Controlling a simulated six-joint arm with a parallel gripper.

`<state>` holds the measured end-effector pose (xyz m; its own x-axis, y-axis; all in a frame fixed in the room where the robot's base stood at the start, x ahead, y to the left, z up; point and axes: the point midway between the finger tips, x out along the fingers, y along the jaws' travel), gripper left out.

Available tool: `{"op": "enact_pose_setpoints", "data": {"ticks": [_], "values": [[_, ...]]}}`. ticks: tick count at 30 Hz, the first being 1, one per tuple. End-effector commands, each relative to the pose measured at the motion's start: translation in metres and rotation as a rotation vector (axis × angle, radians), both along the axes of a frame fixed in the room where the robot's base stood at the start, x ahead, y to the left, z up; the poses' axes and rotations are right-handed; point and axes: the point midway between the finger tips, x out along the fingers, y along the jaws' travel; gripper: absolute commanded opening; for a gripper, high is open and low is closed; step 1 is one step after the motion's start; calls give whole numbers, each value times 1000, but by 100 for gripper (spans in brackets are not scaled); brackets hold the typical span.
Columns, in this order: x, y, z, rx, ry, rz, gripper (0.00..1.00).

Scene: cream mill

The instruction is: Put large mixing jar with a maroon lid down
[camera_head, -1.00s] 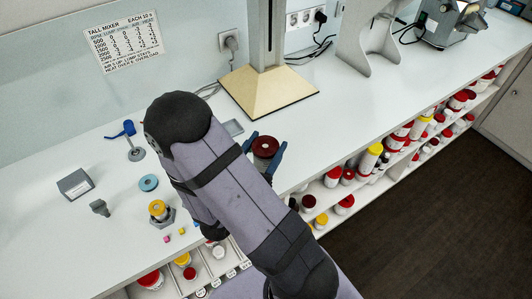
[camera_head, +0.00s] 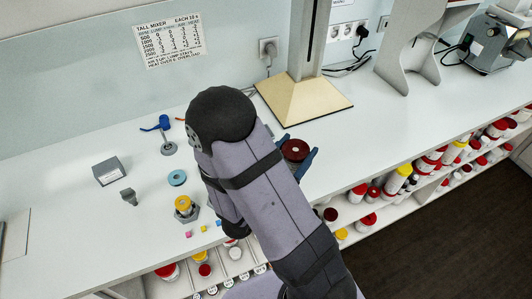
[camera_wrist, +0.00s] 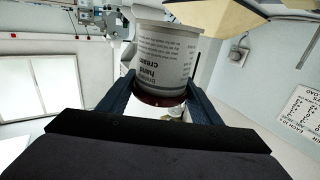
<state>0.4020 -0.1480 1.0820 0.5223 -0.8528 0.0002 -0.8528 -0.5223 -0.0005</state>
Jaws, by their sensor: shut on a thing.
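The large mixing jar with a maroon lid (camera_head: 295,149) is between the blue fingers of my gripper (camera_head: 297,160), over the counter in front of the mixer's base. Its maroon lid faces up in the head view. In the wrist view the jar's grey-white body (camera_wrist: 162,58) shows a printed "hand cream" label, upside down in the picture. My gripper (camera_wrist: 160,100) is shut on the jar, with one finger on each side. My arm hides part of the counter near it. I cannot tell whether the jar's base touches the counter.
The mixer's beige base (camera_head: 303,100) stands just behind the jar. Left of my arm are a yellow-lidded jar in a grey holder (camera_head: 184,207), a blue ring (camera_head: 177,178), a grey box (camera_head: 109,171) and a blue-handled tool (camera_head: 164,134). The counter (camera_head: 375,125) to the right is clear.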

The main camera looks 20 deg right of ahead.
Motion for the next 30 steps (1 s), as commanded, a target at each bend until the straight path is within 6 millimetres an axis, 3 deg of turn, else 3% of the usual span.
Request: {"op": "enact_pose_setpoints", "data": {"ticks": [15, 30], "values": [[0, 0, -53, -2, 1, -1, 15], [-1, 0, -71, -2, 3, 0, 15]]}}
